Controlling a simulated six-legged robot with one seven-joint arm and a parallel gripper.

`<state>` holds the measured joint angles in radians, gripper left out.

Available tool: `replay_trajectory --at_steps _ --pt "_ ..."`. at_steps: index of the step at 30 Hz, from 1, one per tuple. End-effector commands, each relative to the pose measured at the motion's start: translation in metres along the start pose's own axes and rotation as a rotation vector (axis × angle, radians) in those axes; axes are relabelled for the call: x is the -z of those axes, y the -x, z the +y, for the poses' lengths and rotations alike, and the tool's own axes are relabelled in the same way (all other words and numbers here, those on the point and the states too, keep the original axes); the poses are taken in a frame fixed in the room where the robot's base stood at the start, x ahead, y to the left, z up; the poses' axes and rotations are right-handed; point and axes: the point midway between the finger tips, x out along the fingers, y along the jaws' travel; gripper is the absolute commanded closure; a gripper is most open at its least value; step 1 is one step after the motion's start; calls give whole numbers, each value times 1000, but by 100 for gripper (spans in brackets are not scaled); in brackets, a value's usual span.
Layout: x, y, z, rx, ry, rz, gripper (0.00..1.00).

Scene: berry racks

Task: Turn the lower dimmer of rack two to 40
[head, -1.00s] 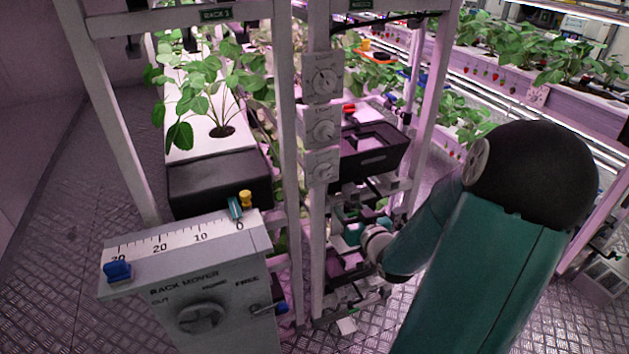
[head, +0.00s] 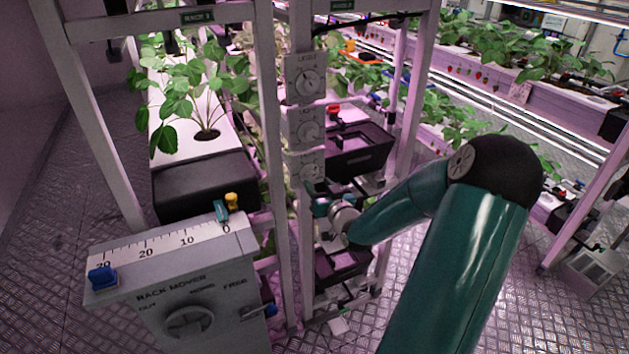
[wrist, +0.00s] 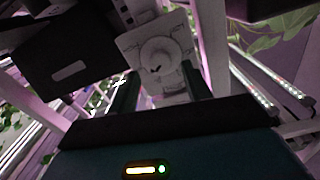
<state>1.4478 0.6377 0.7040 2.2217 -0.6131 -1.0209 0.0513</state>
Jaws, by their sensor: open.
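Three pale dial panels sit one above another on a white rack post: a top dial (head: 308,80), a middle dial (head: 308,128) and a lowest dial (head: 310,168). Their scale numbers are too small to read. My gripper (head: 318,196) is just below and in front of the lowest dial in the head view, its fingers partly hidden. In the wrist view a round pale knob (wrist: 160,54) on a square plate lies ahead, roughly between the two open dark fingers of my gripper (wrist: 160,88). The gap between the fingers holds nothing; contact with the knob cannot be told.
A grey rack mover box (head: 190,285) with a scale and blue slider stands at the front left. A planted white trough (head: 170,105) is behind it. Black trays (head: 360,158) sit right of the post. Floor (head: 545,310) is clear at the lower right.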

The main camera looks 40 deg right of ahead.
Motion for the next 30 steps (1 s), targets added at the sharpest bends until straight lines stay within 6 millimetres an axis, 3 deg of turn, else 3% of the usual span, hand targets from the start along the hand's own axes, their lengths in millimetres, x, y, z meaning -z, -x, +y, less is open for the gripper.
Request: replay_trajectory --at_steps 6,16,23,30 --pt "0 -27 -2 3 -1 1 51" --pt "0 -31 -2 2 0 -1 51" --pt "0 -30 -2 3 0 0 96" --pt "0 -30 -2 3 12 0 96"
